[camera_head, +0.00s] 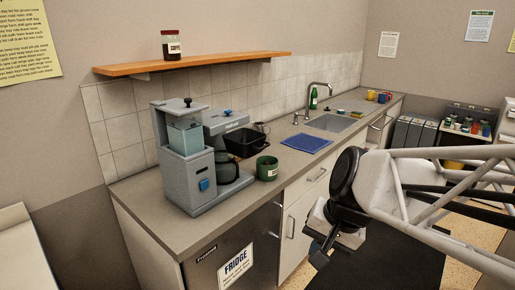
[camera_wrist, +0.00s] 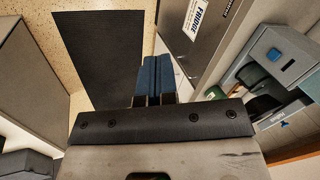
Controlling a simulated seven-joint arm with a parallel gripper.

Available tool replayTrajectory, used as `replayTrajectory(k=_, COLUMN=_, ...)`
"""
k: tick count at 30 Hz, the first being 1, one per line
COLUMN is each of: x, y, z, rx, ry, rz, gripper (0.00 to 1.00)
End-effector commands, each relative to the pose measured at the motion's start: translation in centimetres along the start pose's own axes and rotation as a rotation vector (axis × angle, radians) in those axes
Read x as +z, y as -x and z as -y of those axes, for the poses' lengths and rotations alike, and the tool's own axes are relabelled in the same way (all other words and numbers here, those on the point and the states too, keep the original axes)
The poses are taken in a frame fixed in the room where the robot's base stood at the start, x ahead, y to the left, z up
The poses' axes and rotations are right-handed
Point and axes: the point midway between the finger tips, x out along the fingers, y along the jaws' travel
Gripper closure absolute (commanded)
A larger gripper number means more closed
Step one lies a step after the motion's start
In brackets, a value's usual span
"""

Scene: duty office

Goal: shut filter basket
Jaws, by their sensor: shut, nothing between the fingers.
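The grey coffee machine (camera_head: 180,165) stands at the near left end of the counter. Its black filter basket (camera_head: 245,142) sticks out to the right from under the brew head, swung open. A dark glass carafe (camera_head: 228,172) sits below it on the machine's base. My gripper (camera_head: 318,257) is in front of the counter, below its top and well to the right of the machine, apart from the basket. Its blue fingers (camera_wrist: 154,78) are together and empty in the wrist view. The machine (camera_wrist: 275,55) also shows there at the right, partly cut off.
A green mug (camera_head: 267,168) stands on the counter just right of the carafe, near the basket. A blue mat (camera_head: 306,143) and a sink (camera_head: 332,122) lie farther right. A shelf (camera_head: 195,63) with a coffee jar (camera_head: 171,46) hangs above. A fridge (camera_head: 235,255) is under the counter.

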Motion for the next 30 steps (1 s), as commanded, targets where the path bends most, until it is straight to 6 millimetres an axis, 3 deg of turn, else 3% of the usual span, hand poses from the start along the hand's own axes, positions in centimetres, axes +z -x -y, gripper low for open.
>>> replayTrajectory(k=6, x=-4.7, y=-0.6, z=4.0, rx=-0.189, ry=-0.342, rz=0.083, gripper=1.00)
replayTrajectory(k=15, x=-12.7, y=-1.0, z=8.5, rx=-0.443, ry=-0.809, rz=0.219, gripper=1.00)
replayTrajectory(k=23, x=-21.0, y=-1.2, z=10.7, rx=-0.663, ry=-1.206, rz=0.364, gripper=1.00)
replayTrajectory(k=30, x=-28.8, y=-1.5, z=10.9, rx=-0.858, ry=-1.530, rz=0.510, gripper=1.00)
